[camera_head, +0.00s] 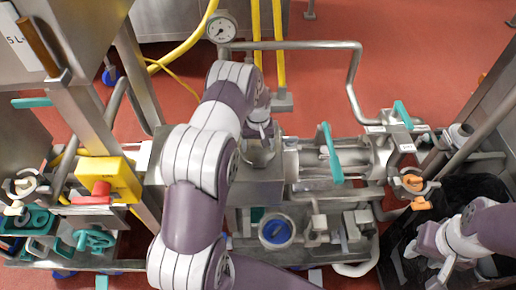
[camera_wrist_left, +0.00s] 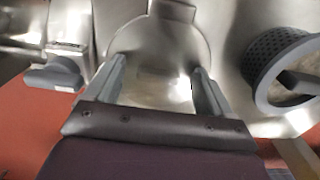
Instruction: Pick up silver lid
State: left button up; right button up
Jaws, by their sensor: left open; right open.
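The silver lid (camera_wrist_left: 160,40) shows in the left wrist view as a round, shiny metal disc with a narrower tab at its top edge. My left gripper (camera_wrist_left: 158,78) is open, with its two fingers on either side of the disc's lower part. I cannot tell whether they touch it. In the head view, my left gripper (camera_head: 262,128) is over the metal housing in the middle, where a round metal piece (camera_head: 258,154) shows partly below it. My right gripper (camera_head: 424,260) is at the lower right, open, away from the lid.
A metal pipe assembly with a teal handle (camera_head: 332,153) stands right of my left gripper. A pressure gauge (camera_head: 221,27) and yellow hoses are behind. A yellow box with a red knob (camera_head: 101,189) is at left. A dark perforated cylinder (camera_wrist_left: 262,62) is right in the wrist view.

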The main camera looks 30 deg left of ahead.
pick_arm(q)
jog(key=c, duration=1.1)
jog(key=shift+r, duration=0.15)
